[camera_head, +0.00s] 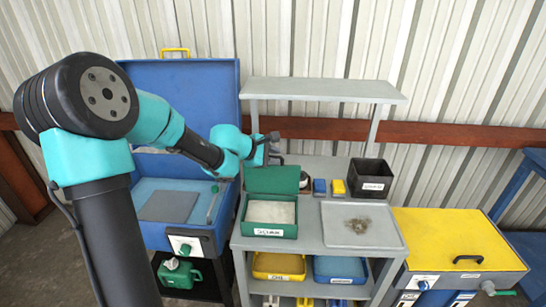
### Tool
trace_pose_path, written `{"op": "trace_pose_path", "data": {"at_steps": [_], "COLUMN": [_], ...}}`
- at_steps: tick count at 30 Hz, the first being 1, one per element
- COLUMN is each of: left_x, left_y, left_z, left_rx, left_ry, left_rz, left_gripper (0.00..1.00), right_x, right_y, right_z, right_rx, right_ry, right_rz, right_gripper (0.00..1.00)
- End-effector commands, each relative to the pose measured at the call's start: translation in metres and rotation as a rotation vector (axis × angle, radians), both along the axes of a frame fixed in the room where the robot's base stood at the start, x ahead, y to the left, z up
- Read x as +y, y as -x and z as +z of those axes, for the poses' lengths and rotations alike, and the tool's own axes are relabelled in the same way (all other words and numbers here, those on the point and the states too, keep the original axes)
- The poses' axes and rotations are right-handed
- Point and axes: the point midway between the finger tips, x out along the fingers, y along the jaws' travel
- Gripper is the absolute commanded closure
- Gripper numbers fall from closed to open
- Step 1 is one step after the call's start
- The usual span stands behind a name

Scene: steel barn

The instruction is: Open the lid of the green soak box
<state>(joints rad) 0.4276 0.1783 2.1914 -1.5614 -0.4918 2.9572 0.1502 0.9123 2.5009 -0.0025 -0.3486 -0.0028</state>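The green soak box (269,231) stands on the left part of the grey bench top. It has a white label on its front and a pale grey-white content inside. Its green lid (272,179) is raised and stands up at the back edge of the box. My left gripper (279,149) is above and behind the raised lid, apart from it. Its two dark fingertips look spread, with nothing between them. My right gripper is not in view.
A grey tray (388,241) with a brownish clump lies right of the box. A black bin (371,187) and small blue and yellow items stand behind. A blue cabinet with raised lid (205,95) is left; a yellow-lidded chest (440,235) is right. A grey shelf (325,91) overhangs the bench.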

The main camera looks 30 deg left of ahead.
Motion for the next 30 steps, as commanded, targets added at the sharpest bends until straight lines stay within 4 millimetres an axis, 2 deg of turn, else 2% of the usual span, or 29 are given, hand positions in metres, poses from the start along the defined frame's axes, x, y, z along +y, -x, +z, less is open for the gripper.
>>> {"op": "trace_pose_path", "data": {"at_steps": [1,4,11,30], "left_x": [-0.003,-0.002,0.008,0.056], "left_y": [0.001,0.003,0.02,0.113], "left_z": [-0.007,-0.005,0.009,0.015], "left_rx": [0.013,0.013,0.003,-0.004], "left_ry": [0.004,0.003,0.0,-0.002], "left_rz": [-0.005,-0.004,0.001,0.003], "left_gripper": [0.62,0.62,0.62,0.62], "right_x": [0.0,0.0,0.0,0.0], "right_y": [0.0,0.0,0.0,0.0], "right_z": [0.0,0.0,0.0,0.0], "right_rx": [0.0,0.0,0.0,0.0], "right_ry": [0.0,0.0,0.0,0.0], "right_rz": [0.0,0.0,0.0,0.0], "right_gripper": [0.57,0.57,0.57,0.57]}}
